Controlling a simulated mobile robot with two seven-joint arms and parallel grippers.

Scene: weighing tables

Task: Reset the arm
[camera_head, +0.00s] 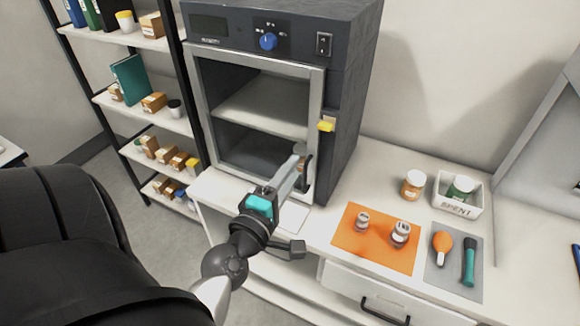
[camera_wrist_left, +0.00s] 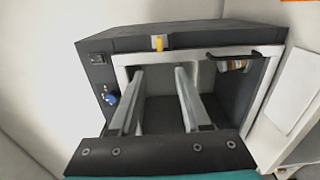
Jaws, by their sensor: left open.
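My left gripper (camera_head: 300,165) reaches in from the lower left in the head view, in front of the dark grey oven (camera_head: 345,110) near the right side of its door frame. Its fingers show spread apart with nothing between them in the left wrist view (camera_wrist_left: 158,75). A black door handle (camera_head: 308,175) is close beside the fingertips; I cannot tell whether they touch. The handle also shows in the wrist view (camera_wrist_left: 236,53), with a small brownish object (camera_wrist_left: 232,65) partly hidden behind it. My right gripper is not in view.
An orange mat (camera_head: 350,240) holds two small metal weights. A grey mat (camera_head: 440,280) holds an orange blower and a green-handled tool. An amber jar (camera_head: 413,185) and a white bin (camera_head: 458,208) stand behind. A loaded shelf rack (camera_head: 165,130) stands left of the oven.

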